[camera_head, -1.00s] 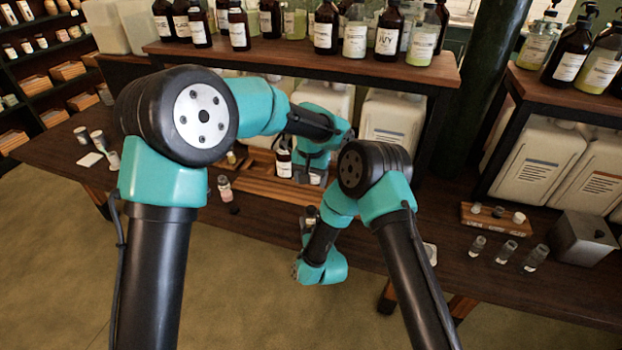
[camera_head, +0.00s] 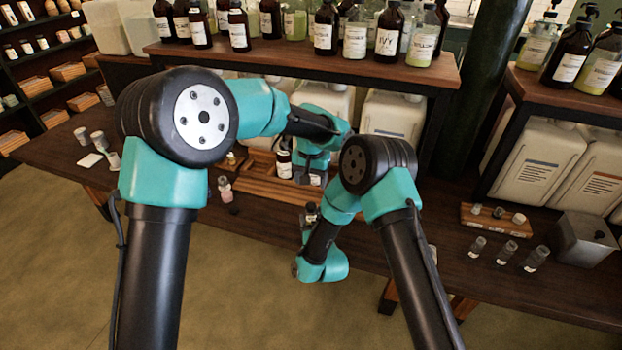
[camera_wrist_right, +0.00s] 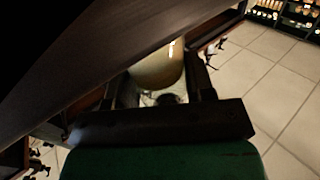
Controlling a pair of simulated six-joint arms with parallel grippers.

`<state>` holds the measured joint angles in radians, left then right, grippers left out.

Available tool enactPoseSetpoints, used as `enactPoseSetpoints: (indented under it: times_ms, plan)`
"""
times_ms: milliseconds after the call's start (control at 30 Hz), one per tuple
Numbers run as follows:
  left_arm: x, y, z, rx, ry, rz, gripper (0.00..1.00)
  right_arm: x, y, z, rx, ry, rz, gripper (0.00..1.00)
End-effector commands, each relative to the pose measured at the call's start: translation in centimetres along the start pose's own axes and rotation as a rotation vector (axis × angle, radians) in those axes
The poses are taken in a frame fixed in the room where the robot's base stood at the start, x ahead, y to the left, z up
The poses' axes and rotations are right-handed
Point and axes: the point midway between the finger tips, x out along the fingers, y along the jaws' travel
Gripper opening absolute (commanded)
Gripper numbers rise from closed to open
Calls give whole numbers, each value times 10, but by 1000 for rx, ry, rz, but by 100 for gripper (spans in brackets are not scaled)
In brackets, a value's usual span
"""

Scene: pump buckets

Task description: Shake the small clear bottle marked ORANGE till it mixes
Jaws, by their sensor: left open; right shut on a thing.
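My right gripper shows in the right wrist view (camera_wrist_right: 160,84), shut on a smooth, pale cream rounded object (camera_wrist_right: 157,70). I take this to be the small bottle, but no ORANGE marking is readable. It is held close under a dark wooden surface edge, with floor tiles beyond.
The wooden bench (camera_head: 455,262) runs across, with a wooden tray (camera_head: 262,185) in the middle. A small pinkish bottle (camera_head: 225,190) stands left of the tray. Small clear vials (camera_head: 505,252) and a grey metal box (camera_head: 585,240) are at right. A bottle-filled shelf (camera_head: 300,66) stands behind.

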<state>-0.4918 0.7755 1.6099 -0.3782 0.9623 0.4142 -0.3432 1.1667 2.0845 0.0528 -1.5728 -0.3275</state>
Motion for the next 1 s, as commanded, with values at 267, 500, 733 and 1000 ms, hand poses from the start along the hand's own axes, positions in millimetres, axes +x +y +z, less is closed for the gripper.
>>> enactPoseSetpoints:
  times_ms: [267, 500, 733, 1000]
  plan:
    - [0, 0, 0, 0, 0, 0, 64, 3, 2, -7, -2, 15, 5, 20]
    - [0, 0, 0, 0, 0, 0, 64, 4, 2, -28, -2, 19, 5, 20]
    - [0, 0, 0, 0, 0, 0, 64, 2, 2, -48, -1, 13, 4, 20]
    - [0, 0, 0, 0, 0, 0, 64, 1, 0, -64, -1, 6, 1, 20]
